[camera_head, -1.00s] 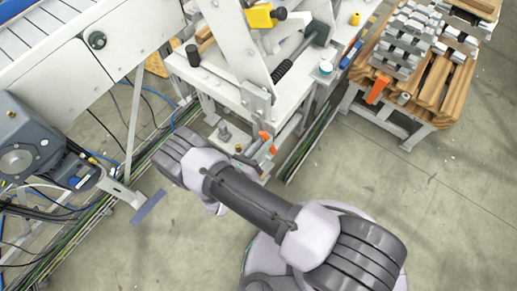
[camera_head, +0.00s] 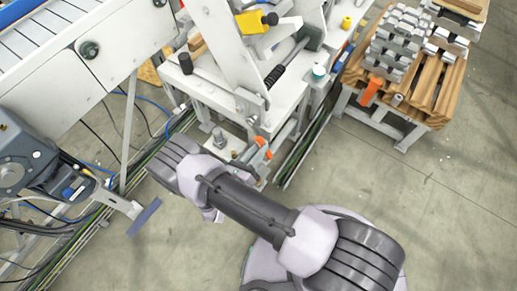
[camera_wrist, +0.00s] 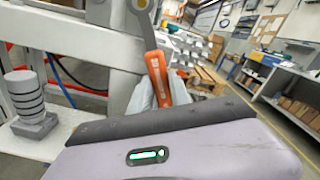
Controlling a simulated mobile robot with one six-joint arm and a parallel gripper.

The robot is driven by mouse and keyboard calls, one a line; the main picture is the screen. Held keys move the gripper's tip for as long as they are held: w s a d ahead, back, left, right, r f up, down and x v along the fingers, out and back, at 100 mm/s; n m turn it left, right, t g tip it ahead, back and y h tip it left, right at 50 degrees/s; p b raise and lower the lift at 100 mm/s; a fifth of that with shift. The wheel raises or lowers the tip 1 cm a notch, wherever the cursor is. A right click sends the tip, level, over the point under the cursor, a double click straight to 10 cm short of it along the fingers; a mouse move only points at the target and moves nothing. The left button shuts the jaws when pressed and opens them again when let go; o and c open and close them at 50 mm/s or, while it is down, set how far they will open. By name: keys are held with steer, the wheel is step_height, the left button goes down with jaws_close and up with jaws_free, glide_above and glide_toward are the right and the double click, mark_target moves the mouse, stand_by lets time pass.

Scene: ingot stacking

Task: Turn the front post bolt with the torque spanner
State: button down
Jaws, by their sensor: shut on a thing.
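The torque spanner has an orange handle (camera_wrist: 157,70) and a grey shaft that runs up to the top edge of the wrist view. My gripper (camera_wrist: 158,92) is shut on the handle, one grey finger on each side. In the head view the orange handle (camera_head: 261,142) shows just beyond my arm, beside the white frame; my gripper is largely hidden there. The spanner's upper end meets a grey ribbed part (camera_wrist: 141,6) at the top of the wrist view, cut off by the edge. I cannot tell whether it is seated on the front post bolt.
A short grey post (camera_head: 218,138) stands on the frame's low plate; a ribbed grey post (camera_wrist: 24,96) is at left in the wrist view. A wooden pallet (camera_head: 428,92) with stacked ingots (camera_head: 392,48) is at the right. The conveyor (camera_head: 75,40) is at left. The front floor is clear.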

steer(key=shift+x, duration=0.8)
steer(key=shift+w+a+f+m+b, duration=0.3)
steer(key=shift+a+f+m+b, duration=0.1)
steer(key=shift+m+b, duration=0.4)
steer(key=shift+w+a+m, duration=0.25)
steer(key=shift+a+m, duration=0.1)
steer(key=shift+m, duration=0.05)
steer(key=shift+w+a+f+m, duration=0.2)
steer(key=shift+w+a+m, duration=0.55)
steer(key=shift+m, duration=0.35)
steer(key=shift+a, duration=0.1)
steer(key=shift+w+a+m, duration=0.55)
steer(key=shift+a+m, duration=0.2)
steer(key=shift+m, duration=0.45)
